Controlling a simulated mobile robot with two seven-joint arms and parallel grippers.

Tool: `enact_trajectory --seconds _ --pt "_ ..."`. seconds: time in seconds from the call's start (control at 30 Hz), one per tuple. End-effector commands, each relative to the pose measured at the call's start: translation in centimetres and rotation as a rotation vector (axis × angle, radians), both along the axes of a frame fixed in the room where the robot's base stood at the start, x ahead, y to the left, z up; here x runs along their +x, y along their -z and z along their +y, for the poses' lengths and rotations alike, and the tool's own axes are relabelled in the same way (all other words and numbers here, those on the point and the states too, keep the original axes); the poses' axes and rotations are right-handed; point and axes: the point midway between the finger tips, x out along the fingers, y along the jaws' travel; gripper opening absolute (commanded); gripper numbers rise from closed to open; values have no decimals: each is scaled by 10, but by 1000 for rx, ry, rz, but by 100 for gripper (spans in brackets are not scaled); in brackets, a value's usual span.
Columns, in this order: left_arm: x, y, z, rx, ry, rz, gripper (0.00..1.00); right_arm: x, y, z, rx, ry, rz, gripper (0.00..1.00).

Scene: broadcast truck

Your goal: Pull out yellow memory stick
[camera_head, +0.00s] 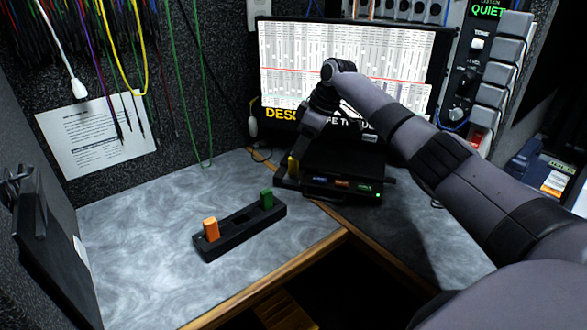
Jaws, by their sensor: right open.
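My left gripper is not in view.
A black holder (240,233) on the grey worktop (140,230) carries an orange stick (211,229) and a green stick (267,198). A lit monitor (345,65) stands behind the device. A wooden edge (270,275) borders the worktop. Cables hang at the back left.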

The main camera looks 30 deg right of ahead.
Motion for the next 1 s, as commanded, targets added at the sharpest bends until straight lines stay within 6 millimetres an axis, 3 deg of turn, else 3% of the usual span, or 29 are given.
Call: enact_trajectory --seconds 0.33,0.67,0.7,0.83,1.0 --pt "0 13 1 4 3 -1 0 14 45 14 0 0 3 49" --pt "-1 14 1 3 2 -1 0 16 52 16 -1 0 1 49" --pt "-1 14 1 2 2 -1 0 16 52 16 -1 0 1 46" --pt "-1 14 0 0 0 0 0 16 51 16 -1 0 1 3" --pt "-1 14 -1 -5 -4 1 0 16 51 16 -1 0 1 0"
